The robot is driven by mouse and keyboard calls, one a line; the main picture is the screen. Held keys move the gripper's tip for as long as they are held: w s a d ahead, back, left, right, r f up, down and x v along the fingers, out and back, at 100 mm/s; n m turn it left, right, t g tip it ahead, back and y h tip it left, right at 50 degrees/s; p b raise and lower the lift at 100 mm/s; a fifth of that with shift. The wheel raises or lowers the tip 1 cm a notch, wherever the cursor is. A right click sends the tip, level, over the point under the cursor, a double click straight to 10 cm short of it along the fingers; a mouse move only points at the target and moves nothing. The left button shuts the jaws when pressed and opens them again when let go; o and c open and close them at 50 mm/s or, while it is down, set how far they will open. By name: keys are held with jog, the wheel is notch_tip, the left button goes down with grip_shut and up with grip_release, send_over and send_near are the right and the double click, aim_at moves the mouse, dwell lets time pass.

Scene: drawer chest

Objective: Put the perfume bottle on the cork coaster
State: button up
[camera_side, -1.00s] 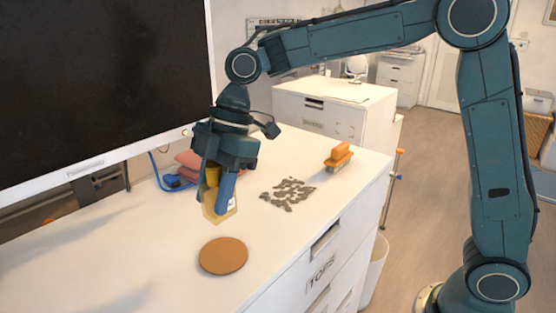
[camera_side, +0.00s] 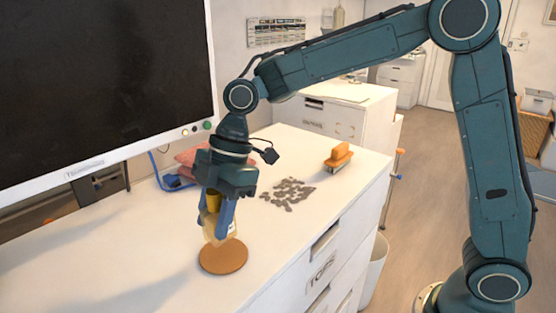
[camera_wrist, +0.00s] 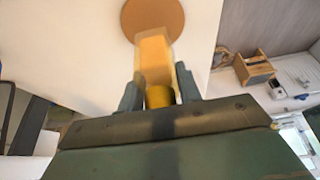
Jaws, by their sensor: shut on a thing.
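The perfume bottle (camera_side: 208,229) is pale amber with a golden cap, and it hangs from my gripper (camera_side: 216,212), cap up and slightly tilted. My gripper is shut on the bottle near its cap; the blue fingers hide part of it. The round brown cork coaster (camera_side: 226,260) lies flat on the white chest top. In the side view the bottle's lower end overlaps the coaster's far-left edge; I cannot tell whether they touch. In the wrist view the bottle (camera_wrist: 154,58) extends from between the fingers toward the coaster (camera_wrist: 152,18).
A large dark monitor (camera_side: 95,80) stands at left. Folded pink cloth (camera_side: 192,157) lies behind my gripper. The chest top left of the coaster is clear.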

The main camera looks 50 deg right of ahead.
jog(key=shift+f, duration=1.8)
jog(key=shift+f, duration=0.1)
jog(key=o, duration=1.2)
jog(key=shift+c, duration=0.2)
jog(key=v, duration=1.2)
jog(key=shift+s, duration=0.15)
